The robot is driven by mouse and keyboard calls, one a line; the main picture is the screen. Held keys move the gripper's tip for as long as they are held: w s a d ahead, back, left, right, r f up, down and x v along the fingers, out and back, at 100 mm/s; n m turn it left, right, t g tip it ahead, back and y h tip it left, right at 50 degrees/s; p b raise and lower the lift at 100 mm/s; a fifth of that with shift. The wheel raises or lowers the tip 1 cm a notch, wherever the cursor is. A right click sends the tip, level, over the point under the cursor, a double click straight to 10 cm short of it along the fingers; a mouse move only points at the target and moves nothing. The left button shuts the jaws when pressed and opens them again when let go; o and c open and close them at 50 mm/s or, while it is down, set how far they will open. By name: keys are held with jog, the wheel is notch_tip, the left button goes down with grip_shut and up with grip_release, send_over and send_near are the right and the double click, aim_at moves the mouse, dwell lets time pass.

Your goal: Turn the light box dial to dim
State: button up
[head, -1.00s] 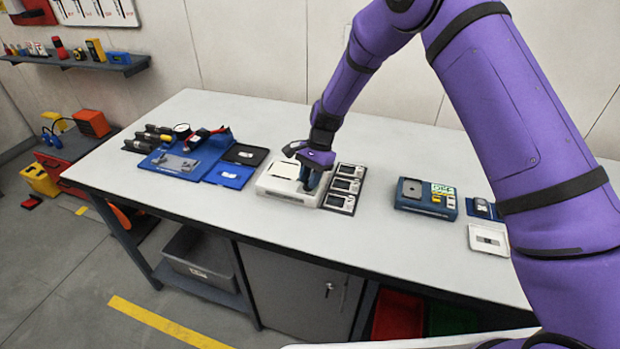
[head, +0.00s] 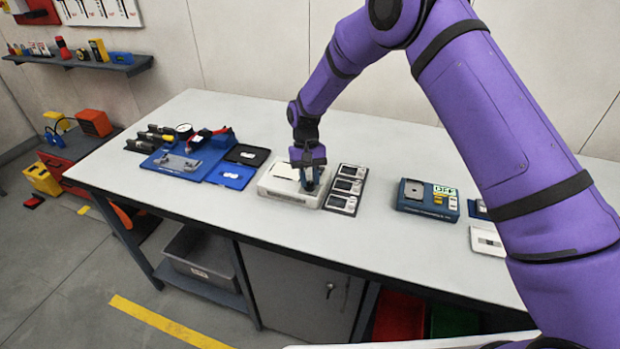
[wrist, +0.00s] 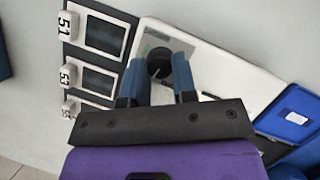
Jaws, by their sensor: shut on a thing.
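The light box (head: 281,188) is a white, low box on the grey-white workbench, with a pale lit panel on its top. In the wrist view, its round black dial (wrist: 159,64) sits between the blue fingertips of my gripper (wrist: 158,75). My gripper also shows in the head view (head: 309,182), pointing down at the right end of the light box. It is shut on the dial, a finger on each side. The dial's marks are too small to read, and the gripper hides the dial in the head view.
Several small display units (head: 346,188) lie in a dark holder just right of the light box. A blue tray (head: 231,175) lies to its left. A blue instrument (head: 427,199) stands farther right, with bare bench between.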

jog(key=shift+n+t+h, duration=0.3)
jog(key=shift+n+h, duration=0.2)
jog(key=shift+n, duration=0.8)
jog(key=shift+a, duration=0.1)
jog(key=o, duration=0.9)
jog(key=v, duration=1)
jog(key=shift+w+a+r, duration=0.15)
jog(key=shift+w+r, duration=0.05)
jog(key=shift+r, duration=0.1)
